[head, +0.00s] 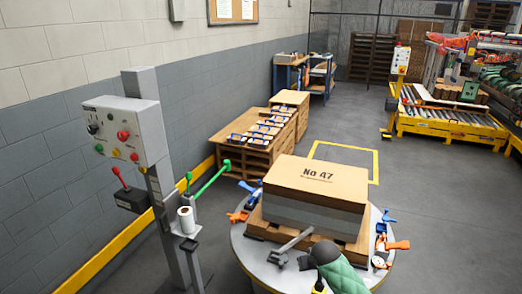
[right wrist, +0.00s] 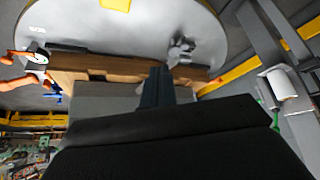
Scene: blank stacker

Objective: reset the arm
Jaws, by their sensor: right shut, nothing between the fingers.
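My right gripper (right wrist: 157,75) shows in the right wrist view as dark fingers, shut and empty. It is in front of the stack's grey side; no contact can be made out. In the head view what appears to be my right arm, green with a dark end, comes in at the bottom, and its fingers cannot be made out. The stack marked "No 47" (head: 318,178) sits on a wooden pallet (head: 350,250) on a round grey table (head: 242,250). A grey tool with a handle (head: 279,258) lies in front of the pallet. My left gripper is not in view.
Orange clamps (head: 398,245) and blue clamps lie around the pallet. A grey post with a control box (head: 126,133) and a paper roll (head: 186,220) stands left of the table. A roller conveyor (head: 450,122) stands at the back right.

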